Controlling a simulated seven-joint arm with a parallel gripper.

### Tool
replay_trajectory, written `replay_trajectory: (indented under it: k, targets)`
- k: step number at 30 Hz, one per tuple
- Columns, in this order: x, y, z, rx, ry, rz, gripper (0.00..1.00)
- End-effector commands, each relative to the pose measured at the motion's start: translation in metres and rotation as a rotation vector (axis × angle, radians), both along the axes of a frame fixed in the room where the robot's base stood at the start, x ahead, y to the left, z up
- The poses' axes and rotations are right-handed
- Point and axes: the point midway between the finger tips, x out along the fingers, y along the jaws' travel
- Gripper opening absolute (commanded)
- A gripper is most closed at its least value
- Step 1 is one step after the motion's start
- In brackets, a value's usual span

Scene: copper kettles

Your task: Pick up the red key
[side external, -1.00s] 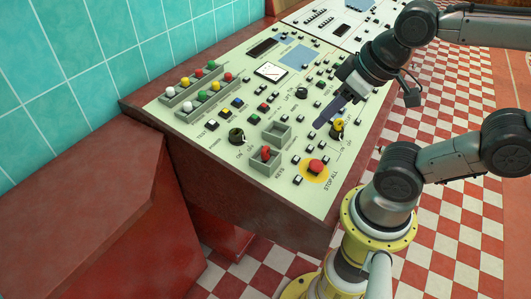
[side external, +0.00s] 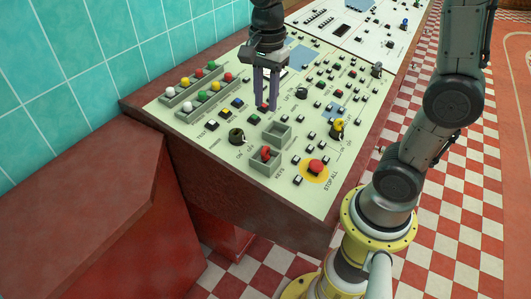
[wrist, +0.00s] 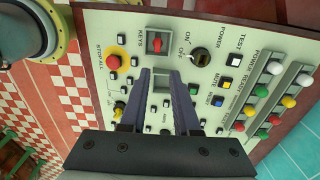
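The red key (side external: 265,153) sits in the front compartment of a small grey two-part key holder (side external: 265,164) on the sloped control panel. In the wrist view the red key (wrist: 157,42) shows in the compartment beside the "KEYS" label, beyond my fingertips. The other compartment (side external: 277,131) looks empty. My gripper (side external: 266,106) points down over the panel, behind the holder in the side view. Its two dark fingers are apart with nothing between them. In the wrist view my gripper (wrist: 160,72) reaches toward the empty compartment, which shows between the fingertips.
A black on/off knob (side external: 236,136) stands left of the holder. A red stop button (side external: 316,166) and a yellow key switch (side external: 338,127) are to the right. Rows of coloured knobs (side external: 200,86) line the left, near the tiled wall (side external: 150,50). Small buttons cover the panel.

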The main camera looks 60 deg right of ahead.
Motion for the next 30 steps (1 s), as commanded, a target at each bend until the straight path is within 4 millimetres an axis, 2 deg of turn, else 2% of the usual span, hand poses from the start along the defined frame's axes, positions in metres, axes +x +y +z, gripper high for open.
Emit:
replay_trajectory:
  k: [5, 15, 23, 30]
  targets:
    - [0.000, -0.001, -0.019, 0.002, 0.029, -0.003, 0.30]
    - [-0.001, -0.001, -0.078, 0.002, 0.029, -0.001, 0.30]
    - [-0.001, 0.000, -0.097, 0.001, 0.026, 0.000, 0.30]
    - [-0.003, 0.005, -0.130, 0.001, 0.028, 0.000, 0.30]
